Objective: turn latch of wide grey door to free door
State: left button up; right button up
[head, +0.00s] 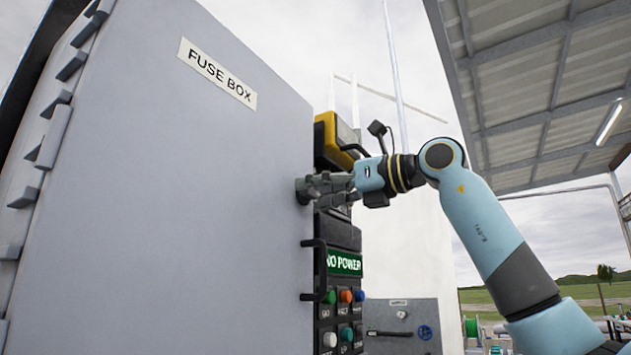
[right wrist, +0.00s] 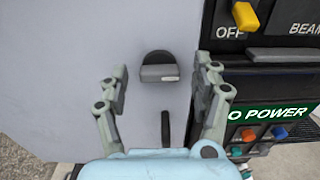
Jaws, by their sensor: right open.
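The wide grey door (head: 190,200) labelled FUSE BOX fills the left of the head view. It also shows as a pale panel in the right wrist view (right wrist: 60,60). Its latch (right wrist: 158,70) is a dark round base with a grey bar lying roughly level across it. My right gripper (head: 322,187) is at the door's right edge in the head view. In the right wrist view its open fingers (right wrist: 163,78) stand on either side of the latch, apart from it. My left gripper is not in view.
A dark handle (head: 312,270) sits below the latch on the door edge. Right of the door is a black panel with a lit NO POWER sign (head: 344,263), coloured buttons and a yellow switch (right wrist: 244,16). Hinges (head: 42,150) line the door's left edge.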

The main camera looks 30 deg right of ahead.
jog(key=shift+w+a, duration=0.3)
jog(key=shift+w, duration=0.1)
jog(key=c, duration=1.2)
jog(key=shift+o, duration=0.2)
